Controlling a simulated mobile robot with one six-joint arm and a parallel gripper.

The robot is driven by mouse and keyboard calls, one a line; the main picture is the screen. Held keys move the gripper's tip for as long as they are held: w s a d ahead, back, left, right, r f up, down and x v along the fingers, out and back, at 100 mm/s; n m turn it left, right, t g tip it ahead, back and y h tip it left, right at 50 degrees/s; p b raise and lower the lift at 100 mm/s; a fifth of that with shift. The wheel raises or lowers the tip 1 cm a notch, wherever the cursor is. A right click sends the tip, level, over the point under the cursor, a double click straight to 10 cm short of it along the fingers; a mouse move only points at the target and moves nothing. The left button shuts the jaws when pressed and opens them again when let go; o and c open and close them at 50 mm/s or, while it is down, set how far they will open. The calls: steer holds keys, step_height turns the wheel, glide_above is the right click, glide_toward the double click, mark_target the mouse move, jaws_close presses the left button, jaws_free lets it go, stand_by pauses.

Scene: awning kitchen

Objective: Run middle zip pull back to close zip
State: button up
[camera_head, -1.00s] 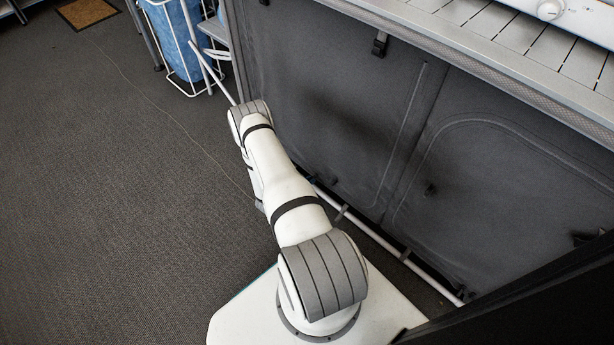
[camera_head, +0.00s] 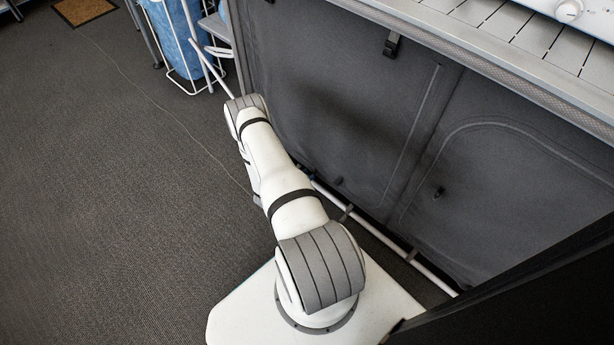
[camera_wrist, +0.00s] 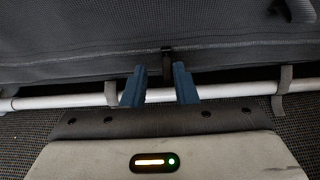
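Dark grey fabric panels (camera_head: 330,110) with curved zip lines hang under the counter. Which pull is the middle one is unclear. My arm hides my gripper in the head view.
A white tube (camera_head: 385,243) runs along the panels' foot; it also passes behind the fingers in the wrist view (camera_wrist: 70,101). A white rack with a blue bag (camera_head: 178,38) stands at upper left. A counter (camera_head: 500,40) overhangs the panels.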

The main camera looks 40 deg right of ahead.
steer(key=shift+o, duration=0.4)
steer(key=shift+s, duration=0.1)
steer(key=p+v, duration=0.2)
steer(key=v, duration=0.5)
steer(key=shift+a+p, duration=0.4)
steer(key=shift+r, duration=0.1)
